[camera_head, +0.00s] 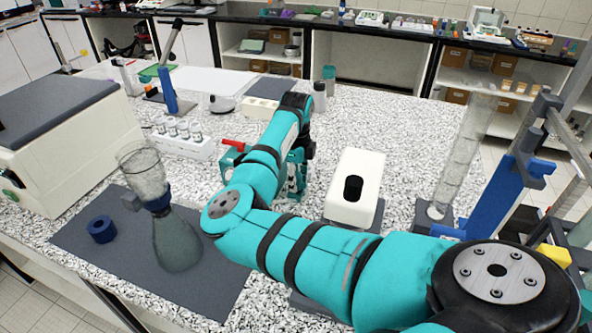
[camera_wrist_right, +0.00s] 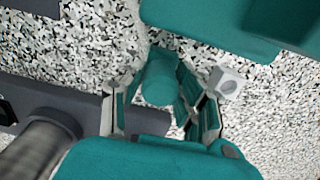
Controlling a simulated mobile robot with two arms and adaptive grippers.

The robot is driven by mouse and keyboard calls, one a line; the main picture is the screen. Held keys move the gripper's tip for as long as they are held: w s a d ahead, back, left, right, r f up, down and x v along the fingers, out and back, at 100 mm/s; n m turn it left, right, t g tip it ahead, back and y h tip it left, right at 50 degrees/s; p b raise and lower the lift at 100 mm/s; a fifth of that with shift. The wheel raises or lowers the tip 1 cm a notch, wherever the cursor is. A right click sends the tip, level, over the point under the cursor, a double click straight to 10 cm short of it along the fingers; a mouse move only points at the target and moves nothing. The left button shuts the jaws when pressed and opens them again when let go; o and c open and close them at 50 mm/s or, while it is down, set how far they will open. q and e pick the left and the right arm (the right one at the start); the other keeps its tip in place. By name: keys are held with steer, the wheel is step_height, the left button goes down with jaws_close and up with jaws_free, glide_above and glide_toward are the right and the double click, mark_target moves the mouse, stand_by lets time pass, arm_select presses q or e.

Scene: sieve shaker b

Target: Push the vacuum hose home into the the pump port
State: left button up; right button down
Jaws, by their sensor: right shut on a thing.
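My right gripper (camera_head: 293,184) is mostly behind my teal forearm in the head view, low over the speckled bench. In the right wrist view the right gripper (camera_wrist_right: 156,108) has its pads on both sides of a teal rounded piece (camera_wrist_right: 160,78), likely the vacuum hose end, and is shut on it. The full hose is not clear in either view. I cannot make out the pump port for certain, nor whether the piece touches it. A small pale block with a round hole (camera_wrist_right: 228,83) lies right of the fingers. My left gripper is not in view.
A flask with a glass funnel (camera_head: 176,238) and a dark blue ring (camera_head: 101,229) stand on a dark mat (camera_head: 215,278). A tall clear column (camera_head: 458,165) stands farther right.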

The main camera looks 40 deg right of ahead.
mark_target(297, 174)
steer(key=shift+f, duration=0.4)
steer(key=c, duration=0.9)
jaws_free()
steer(key=shift+o, duration=0.2)
step_height(297, 174, up, 12)
steer(key=shift+d+r, duration=0.1)
